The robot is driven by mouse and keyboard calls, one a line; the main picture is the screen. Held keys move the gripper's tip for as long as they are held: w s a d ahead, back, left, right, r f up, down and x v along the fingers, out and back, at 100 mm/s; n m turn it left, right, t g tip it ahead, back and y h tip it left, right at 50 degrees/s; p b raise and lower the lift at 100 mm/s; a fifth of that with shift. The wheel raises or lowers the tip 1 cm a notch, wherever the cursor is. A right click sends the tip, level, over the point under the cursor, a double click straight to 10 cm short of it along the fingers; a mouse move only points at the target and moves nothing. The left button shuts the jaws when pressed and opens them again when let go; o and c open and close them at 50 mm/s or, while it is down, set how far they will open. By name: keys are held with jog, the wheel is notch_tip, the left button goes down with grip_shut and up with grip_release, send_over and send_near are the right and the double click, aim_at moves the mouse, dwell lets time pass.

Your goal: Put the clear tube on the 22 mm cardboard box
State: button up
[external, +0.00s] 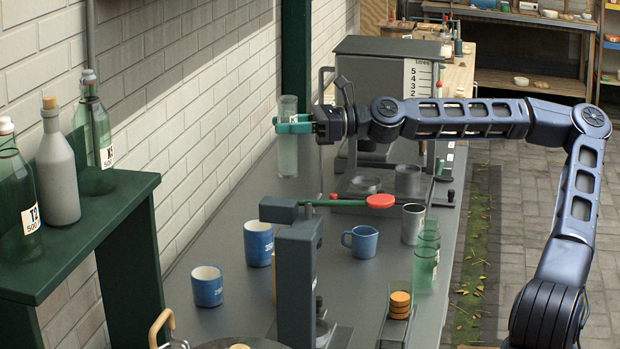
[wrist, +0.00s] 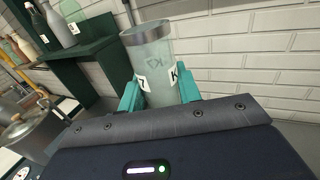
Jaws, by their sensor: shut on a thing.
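The clear tube (external: 288,157) is a tall, upright, see-through cylinder at the back left of the grey bench, near the brick wall. My gripper (external: 292,124) has its teal fingers shut around its upper part. In the wrist view the tube (wrist: 150,58) stands between the two teal fingers, with a grey rim and white labels with dark letters. I cannot tell whether its base touches the bench or hangs just above it. I cannot make out a cardboard box marked 22 mm in either view.
A grey machine with a number scale (external: 417,78) stands right of the tube. A press with a red knob (external: 380,201), blue mugs (external: 360,241), a metal cup (external: 412,224) and green glasses (external: 425,268) stand nearer. A green shelf (external: 75,233) holds bottles at left.

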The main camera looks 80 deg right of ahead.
notch_tip(320, 180, down, 17)
jog(key=shift+f, duration=0.2)
dwell(0.4)
jog(key=shift+f, duration=0.1)
jog(key=o, duration=1)
jog(key=v, duration=1.2)
jog(key=shift+w, duration=0.15)
